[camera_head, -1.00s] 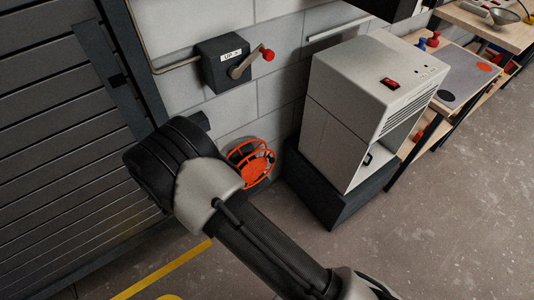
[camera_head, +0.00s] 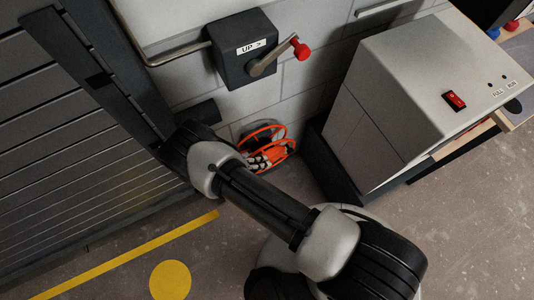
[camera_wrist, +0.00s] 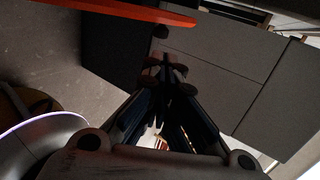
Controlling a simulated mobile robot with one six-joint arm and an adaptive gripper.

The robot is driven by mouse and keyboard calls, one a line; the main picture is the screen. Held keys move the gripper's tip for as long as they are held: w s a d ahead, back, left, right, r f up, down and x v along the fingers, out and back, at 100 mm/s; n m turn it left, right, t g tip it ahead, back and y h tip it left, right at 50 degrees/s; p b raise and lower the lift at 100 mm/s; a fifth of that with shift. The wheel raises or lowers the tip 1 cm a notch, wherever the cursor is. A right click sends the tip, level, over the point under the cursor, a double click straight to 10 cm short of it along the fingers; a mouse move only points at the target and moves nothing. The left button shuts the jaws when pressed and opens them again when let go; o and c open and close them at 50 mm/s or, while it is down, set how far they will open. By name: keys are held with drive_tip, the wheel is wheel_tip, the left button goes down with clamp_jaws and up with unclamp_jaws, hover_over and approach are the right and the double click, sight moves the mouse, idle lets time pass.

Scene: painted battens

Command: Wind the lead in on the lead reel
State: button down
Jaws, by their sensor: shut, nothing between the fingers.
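The lead reel (camera_head: 277,131) is an orange wire-framed drum, low by the block wall in the head view. Pale and dark parts show in front of it, and I cannot tell there what is gripper and what is reel. In the wrist view my gripper (camera_wrist: 165,78) is shut and empty, its dark fingers meeting at the tips. An orange bar (camera_wrist: 120,10), which looks like part of the reel, crosses the top of that view, apart from the fingertips. The lead itself and the reel's handle cannot be made out.
A dark box with a red-knobbed crank (camera_head: 248,48), marked UP, is on the wall above the reel. A grey cabinet (camera_head: 392,80) on a dark plinth stands close to the right. A slatted shutter (camera_head: 70,150) is at left. Floor with yellow markings (camera_head: 170,279) lies in front.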

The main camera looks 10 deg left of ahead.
drive_tip(key=b+x, duration=0.2)
drive_tip(key=x, duration=1)
drive_tip(key=shift+b, duration=0.3)
drive_tip(key=shift+d, duration=0.1)
